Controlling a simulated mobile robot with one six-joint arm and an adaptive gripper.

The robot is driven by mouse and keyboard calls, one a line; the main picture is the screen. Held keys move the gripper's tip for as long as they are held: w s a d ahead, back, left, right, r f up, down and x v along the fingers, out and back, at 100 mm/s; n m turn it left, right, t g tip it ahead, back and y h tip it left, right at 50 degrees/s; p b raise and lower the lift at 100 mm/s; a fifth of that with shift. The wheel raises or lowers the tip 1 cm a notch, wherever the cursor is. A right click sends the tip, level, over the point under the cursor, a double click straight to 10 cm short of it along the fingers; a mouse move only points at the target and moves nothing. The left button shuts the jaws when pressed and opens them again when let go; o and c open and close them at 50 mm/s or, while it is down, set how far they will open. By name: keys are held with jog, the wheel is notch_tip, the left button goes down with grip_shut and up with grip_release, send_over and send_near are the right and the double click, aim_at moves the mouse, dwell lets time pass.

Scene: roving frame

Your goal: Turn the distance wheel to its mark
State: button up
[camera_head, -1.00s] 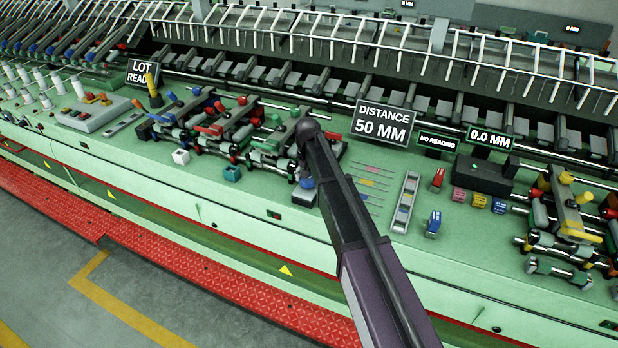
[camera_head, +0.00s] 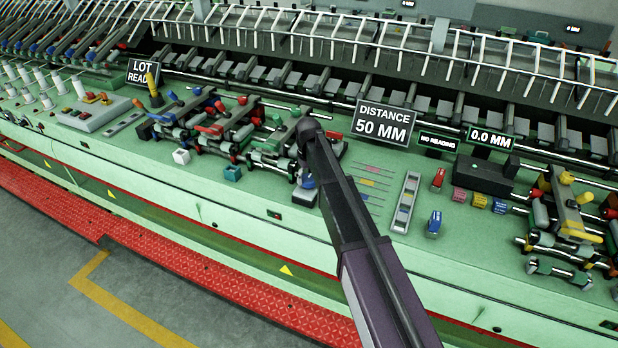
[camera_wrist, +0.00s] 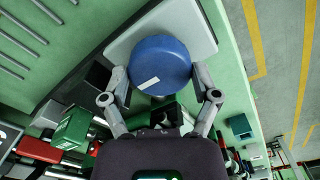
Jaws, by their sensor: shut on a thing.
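The distance wheel is a blue round knob (camera_wrist: 162,58) with a short white line on its face, seen in the wrist view. It sits on a light grey block (camera_wrist: 120,45) on the green machine top. My gripper (camera_wrist: 160,78) is shut on the wheel, with one finger at each side of it. In the head view my gripper (camera_head: 306,178) is small and partly hidden by my arm, with a bit of the blue wheel at its end. A sign (camera_head: 384,124) reads "DISTANCE 50 MM". I cannot make out a target mark beside the wheel.
Displays read "NO READING" (camera_head: 437,142) and "0.0 MM" (camera_head: 491,139). Left of my gripper stand roller assemblies with red and green levers (camera_head: 215,130) and a teal block (camera_head: 232,173). Thin rods (camera_head: 370,183) and a grey tray (camera_head: 405,203) lie to the right.

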jog(key=shift+s, duration=0.15)
jog(key=o, duration=1)
jog(key=shift+c, duration=0.2)
jog(key=shift+r, duration=0.1)
jog(key=shift+r, duration=0.1)
